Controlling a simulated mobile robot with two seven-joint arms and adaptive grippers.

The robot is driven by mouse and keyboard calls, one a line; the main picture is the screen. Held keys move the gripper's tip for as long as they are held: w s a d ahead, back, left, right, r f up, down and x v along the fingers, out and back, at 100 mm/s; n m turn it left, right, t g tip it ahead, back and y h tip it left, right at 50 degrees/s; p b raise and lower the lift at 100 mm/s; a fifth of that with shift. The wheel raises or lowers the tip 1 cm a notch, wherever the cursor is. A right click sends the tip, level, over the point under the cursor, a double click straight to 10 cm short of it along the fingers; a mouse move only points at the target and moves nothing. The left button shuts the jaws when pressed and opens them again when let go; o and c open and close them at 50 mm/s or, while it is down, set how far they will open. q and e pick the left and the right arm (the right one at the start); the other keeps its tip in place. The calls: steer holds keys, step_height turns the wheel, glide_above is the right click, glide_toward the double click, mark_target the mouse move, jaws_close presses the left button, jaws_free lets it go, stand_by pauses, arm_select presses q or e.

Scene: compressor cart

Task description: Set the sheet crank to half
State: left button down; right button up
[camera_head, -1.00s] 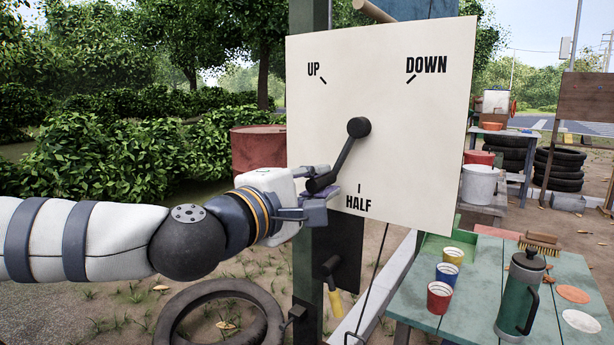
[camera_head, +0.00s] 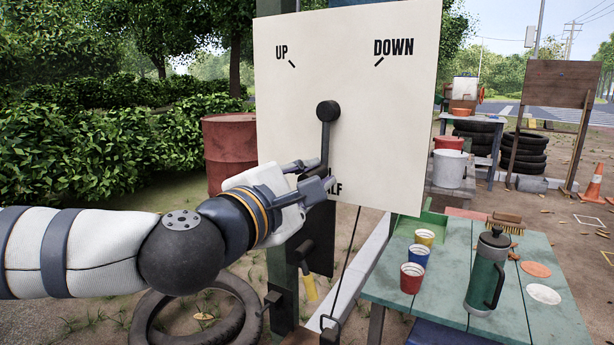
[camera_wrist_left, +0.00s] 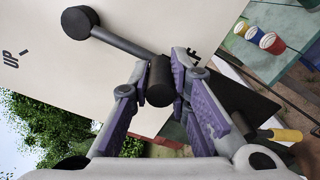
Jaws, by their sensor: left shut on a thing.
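The sheet crank (camera_head: 325,140) is a dark lever on a round black hub in the middle of a cream board (camera_head: 285,90). Its arm points almost straight down, toward the HALF label (camera_head: 336,189), which is partly covered by my gripper. The UP label (camera_head: 281,53) is at upper left and the DOWN label (camera_head: 393,47) at upper right. My left gripper (camera_head: 316,177) is shut on the crank's handle at its lower end. In the left wrist view the black handle (camera_wrist_left: 160,82) sits between the purple finger pads. My right gripper is not in view.
A red barrel (camera_head: 229,150) stands behind the board on the left. A tire (camera_head: 160,320) lies on the ground below my left arm.

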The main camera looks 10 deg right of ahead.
arm_select(q)
steer(key=shift+s+d+f, duration=0.2)
steer(key=shift+f, duration=0.05)
steer(key=c, duration=1.5)
jaws_free()
steer(key=shift+r, duration=0.1)
steer(key=v, duration=1.2)
